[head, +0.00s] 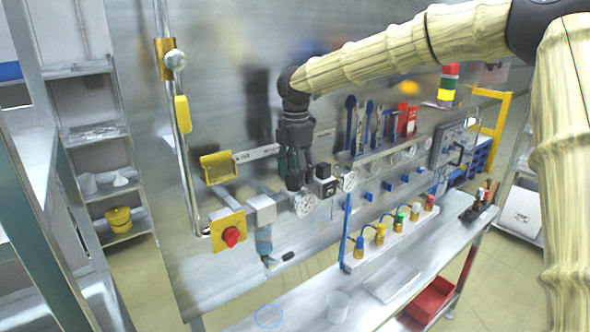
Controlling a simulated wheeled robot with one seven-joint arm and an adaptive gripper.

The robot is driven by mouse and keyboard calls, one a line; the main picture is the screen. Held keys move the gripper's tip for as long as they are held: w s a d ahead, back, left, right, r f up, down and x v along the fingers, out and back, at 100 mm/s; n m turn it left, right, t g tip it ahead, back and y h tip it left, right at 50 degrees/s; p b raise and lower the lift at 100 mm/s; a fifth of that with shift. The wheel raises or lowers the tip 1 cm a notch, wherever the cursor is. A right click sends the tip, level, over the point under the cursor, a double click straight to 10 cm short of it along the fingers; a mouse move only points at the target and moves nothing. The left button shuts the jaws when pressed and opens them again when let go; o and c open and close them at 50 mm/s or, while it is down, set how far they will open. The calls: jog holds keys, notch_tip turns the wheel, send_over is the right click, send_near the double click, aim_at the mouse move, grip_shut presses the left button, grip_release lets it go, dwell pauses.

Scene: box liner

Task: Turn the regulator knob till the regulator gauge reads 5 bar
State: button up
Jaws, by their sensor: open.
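My gripper (294,186) points down in front of the metal panel, with its fingers at the air fittings. It is open. A round white gauge (304,205) sits just below the fingertips, and a second white gauge (348,181) is to the right. Between them is a small dark block with a black top (325,171). I cannot tell for sure which part is the regulator knob; it may be partly hidden behind my fingers. The gauges are too small to read. I cannot tell whether the fingers touch anything.
A yellow plate with a red knob (231,236) and a grey block (262,209) are on the left. A rack of coloured fittings (380,236) and a bench (300,296) are below. Tools (370,122) hang on the right. A vertical pipe (186,150) stands at the far left.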

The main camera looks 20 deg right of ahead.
jog(key=shift+d+f, duration=0.1)
jog(key=shift+f, duration=0.35)
jog(key=c, duration=1)
